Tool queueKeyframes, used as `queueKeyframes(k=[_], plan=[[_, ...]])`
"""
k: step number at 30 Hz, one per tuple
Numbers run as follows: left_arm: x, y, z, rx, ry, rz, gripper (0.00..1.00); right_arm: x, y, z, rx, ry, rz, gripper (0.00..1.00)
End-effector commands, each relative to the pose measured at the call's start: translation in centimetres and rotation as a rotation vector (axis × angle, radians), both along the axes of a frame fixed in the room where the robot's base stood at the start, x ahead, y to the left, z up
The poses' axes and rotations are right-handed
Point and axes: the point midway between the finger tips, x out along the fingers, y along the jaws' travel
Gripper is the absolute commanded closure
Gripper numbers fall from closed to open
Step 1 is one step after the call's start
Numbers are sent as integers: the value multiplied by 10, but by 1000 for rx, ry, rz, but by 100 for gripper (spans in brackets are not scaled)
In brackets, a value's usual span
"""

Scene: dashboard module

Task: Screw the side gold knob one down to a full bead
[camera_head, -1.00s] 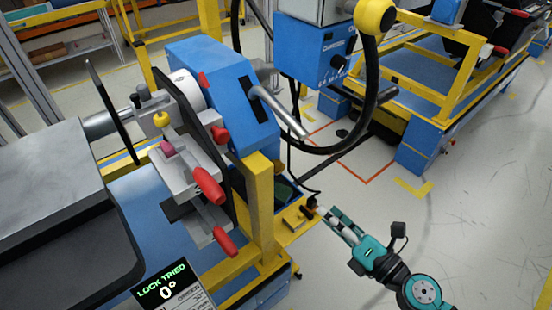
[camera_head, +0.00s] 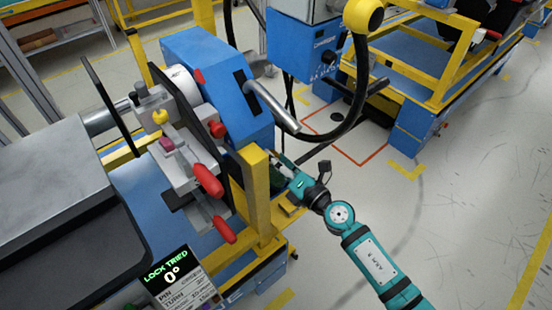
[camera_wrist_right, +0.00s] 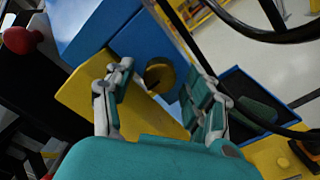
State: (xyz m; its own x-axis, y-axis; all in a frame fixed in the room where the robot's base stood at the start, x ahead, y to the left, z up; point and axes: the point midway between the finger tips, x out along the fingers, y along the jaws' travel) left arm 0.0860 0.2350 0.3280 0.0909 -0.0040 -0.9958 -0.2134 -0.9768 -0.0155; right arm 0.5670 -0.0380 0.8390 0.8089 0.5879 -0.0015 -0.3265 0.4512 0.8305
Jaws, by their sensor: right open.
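My right gripper (camera_wrist_right: 160,84) is open, with one finger on each side of the knob in that view. I cannot tell whether the fingers touch it or how far in front they are. In the head view my right gripper (camera_head: 277,161) is beside the yellow post, and the knob is mostly hidden or too small to make out. My left gripper is not in view.
Red-handled clamps (camera_head: 208,180) stand left of the post. A metal bar (camera_head: 272,107) sticks out above my right gripper, and a black cable (camera_head: 352,125) loops nearby. Open floor lies to the right.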

Motion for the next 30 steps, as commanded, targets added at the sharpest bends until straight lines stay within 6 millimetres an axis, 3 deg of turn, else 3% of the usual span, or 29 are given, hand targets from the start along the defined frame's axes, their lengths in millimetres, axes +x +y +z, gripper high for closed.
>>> queueKeyframes(k=[9, 21, 30], plan=[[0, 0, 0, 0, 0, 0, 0, 2, 1, 0, 1, 0, 1, 47], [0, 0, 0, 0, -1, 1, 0, 1, 1, 0, 1, 0, -1, 100], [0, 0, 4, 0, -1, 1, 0, 2, 1, 1, 35, 26, -1, 100]])
